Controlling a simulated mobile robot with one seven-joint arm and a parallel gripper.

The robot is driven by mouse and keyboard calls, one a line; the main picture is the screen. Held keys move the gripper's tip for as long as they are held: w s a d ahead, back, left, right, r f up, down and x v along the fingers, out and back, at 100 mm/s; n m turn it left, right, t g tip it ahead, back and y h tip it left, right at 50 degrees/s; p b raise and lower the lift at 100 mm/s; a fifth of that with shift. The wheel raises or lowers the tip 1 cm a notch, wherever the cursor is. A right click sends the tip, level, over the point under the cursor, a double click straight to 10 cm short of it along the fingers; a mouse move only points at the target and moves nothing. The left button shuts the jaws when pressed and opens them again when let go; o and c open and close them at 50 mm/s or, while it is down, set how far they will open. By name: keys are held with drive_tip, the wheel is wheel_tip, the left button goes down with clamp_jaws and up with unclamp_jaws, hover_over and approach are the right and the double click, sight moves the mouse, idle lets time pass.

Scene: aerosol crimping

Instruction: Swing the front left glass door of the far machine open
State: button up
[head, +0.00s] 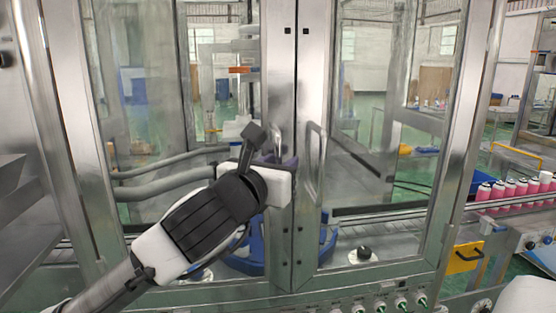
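The front left glass door (145,70) of the machine fills the left half of the head view. It has a metal frame and looks shut, its edge meeting the right door at the central seam. Its handle (279,138) shows only in part beside that seam. My arm reaches up from the bottom left, and my gripper (286,165) is at the left door's handle. My wrist hides most of the fingers and the lower part of the handle, so I cannot tell whether they touch or grip it.
The front right glass door (375,80) looks shut, its bar handle (316,160) close to my gripper. A conveyor with several pink cans (510,190) runs at the right. A yellow bracket (465,257) and a row of knobs (400,303) sit at the lower right.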

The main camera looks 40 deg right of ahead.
clamp_jaws()
drive_tip(key=shift+a, duration=0.1)
idle(0.5)
